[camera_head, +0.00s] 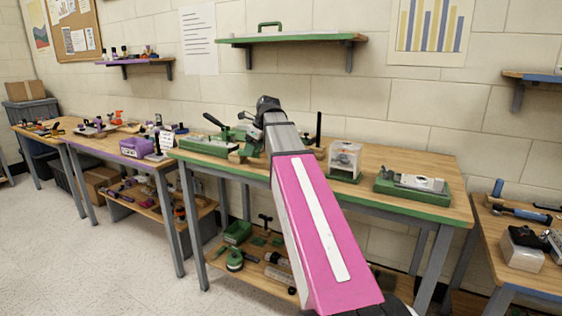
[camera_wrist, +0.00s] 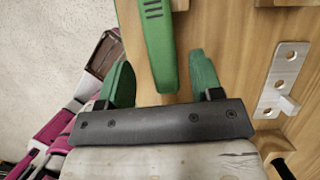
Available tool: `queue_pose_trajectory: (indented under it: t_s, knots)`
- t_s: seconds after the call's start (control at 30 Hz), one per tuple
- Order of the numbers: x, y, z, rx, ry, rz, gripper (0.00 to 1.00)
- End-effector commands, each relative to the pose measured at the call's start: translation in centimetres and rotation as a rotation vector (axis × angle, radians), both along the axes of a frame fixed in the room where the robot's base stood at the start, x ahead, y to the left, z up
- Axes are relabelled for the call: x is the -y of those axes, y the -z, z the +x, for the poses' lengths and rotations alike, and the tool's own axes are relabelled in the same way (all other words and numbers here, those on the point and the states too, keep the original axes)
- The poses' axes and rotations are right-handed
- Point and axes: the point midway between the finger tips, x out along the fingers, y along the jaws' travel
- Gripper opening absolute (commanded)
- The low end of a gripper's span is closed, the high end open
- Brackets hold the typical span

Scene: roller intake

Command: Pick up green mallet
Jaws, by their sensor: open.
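A green bar with dark slots, which looks like the handle of the green mallet (camera_wrist: 158,42), runs down from the top edge of the wrist view over the wooden bench. Its rounded lower end lies between the two green fingers of my gripper (camera_wrist: 160,62). The fingers are apart, one on each side of it, with a gap showing to each. The mallet's head is not in view. In the head view my arm hides the fingers, and I cannot make out the mallet there.
A metal bracket (camera_wrist: 283,78) lies right of my gripper. A green shelf (camera_head: 290,39) is on the wall above. Open floor is at left.

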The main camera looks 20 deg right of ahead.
Motion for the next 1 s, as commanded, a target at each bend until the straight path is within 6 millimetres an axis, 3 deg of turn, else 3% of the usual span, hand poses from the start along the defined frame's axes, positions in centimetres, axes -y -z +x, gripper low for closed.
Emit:
queue_pose_trajectory:
  t_s: [0.3, 0.57, 0.73, 0.77, 1.0]
  knots:
    - [-0.6, 3.6, 0.9, -0.001, 0.000, 0.000, 0.60]
    - [-0.6, 3.8, 1.0, 0.000, 0.000, 0.000, 0.60]
    - [-0.6, 3.8, 1.0, 0.000, 0.000, 0.000, 0.04]
    - [-0.6, 3.8, 1.0, 0.000, 0.000, 0.000, 0.00]
    - [-0.6, 3.8, 1.0, 0.000, 0.000, 0.000, 0.00]
